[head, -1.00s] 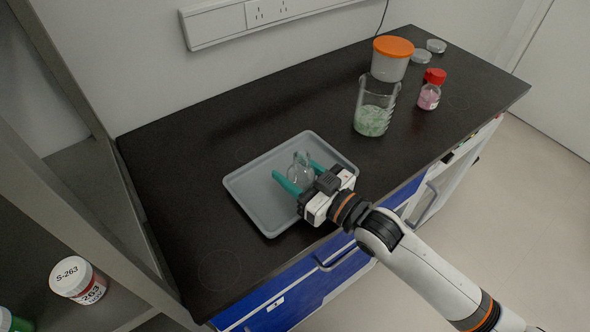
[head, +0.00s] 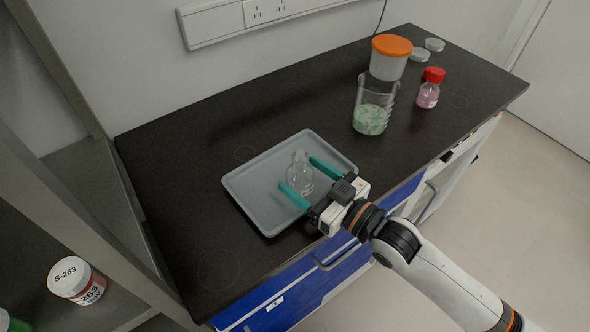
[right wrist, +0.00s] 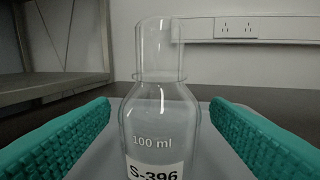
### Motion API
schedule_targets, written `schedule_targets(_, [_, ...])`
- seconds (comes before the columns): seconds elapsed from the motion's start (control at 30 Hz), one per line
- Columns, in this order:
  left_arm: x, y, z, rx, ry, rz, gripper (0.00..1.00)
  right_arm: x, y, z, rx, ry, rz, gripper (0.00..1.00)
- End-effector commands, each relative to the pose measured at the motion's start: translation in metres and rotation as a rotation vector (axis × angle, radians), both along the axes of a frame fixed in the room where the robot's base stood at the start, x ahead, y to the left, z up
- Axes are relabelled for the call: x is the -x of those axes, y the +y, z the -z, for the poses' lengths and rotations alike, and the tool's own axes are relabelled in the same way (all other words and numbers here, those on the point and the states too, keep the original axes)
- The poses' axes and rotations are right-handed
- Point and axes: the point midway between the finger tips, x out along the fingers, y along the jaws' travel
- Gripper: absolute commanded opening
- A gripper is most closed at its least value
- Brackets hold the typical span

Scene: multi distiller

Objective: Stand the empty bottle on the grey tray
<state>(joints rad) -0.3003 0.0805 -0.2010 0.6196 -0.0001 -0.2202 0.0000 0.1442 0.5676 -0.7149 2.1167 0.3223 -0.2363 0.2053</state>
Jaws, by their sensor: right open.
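The empty clear bottle (head: 299,175) stands upright on the grey tray (head: 262,213). It also shows in the right wrist view (right wrist: 158,115), with "100 ml" and a label reading "S-396". My right gripper (head: 312,180) is open, its teal fingers apart on either side of the bottle. In the right wrist view there is a gap between the bottle and each finger. The bottle's base is out of that view. My left gripper is not in view.
A beaker with green contents (head: 372,118), an orange-lidded tub (head: 389,62) and a red-capped bottle (head: 428,95) stand at the back right of the dark bench (head: 190,180). A labelled jar (head: 75,279) sits on the shelf at lower left.

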Motion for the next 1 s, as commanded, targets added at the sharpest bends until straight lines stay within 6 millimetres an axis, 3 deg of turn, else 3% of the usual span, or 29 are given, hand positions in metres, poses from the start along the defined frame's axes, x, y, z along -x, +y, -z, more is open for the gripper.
schedule_targets(0.2, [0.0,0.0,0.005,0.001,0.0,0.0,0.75,0.033,-0.037,0.003,0.003,0.006,0.001,0.72])
schedule_targets(0.4, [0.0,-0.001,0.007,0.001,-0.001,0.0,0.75,0.053,-0.058,0.002,0.001,0.003,0.001,0.72])
schedule_targets(1.0, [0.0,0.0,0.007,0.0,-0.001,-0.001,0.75,0.058,-0.064,0.0,-0.001,0.001,0.001,0.72])
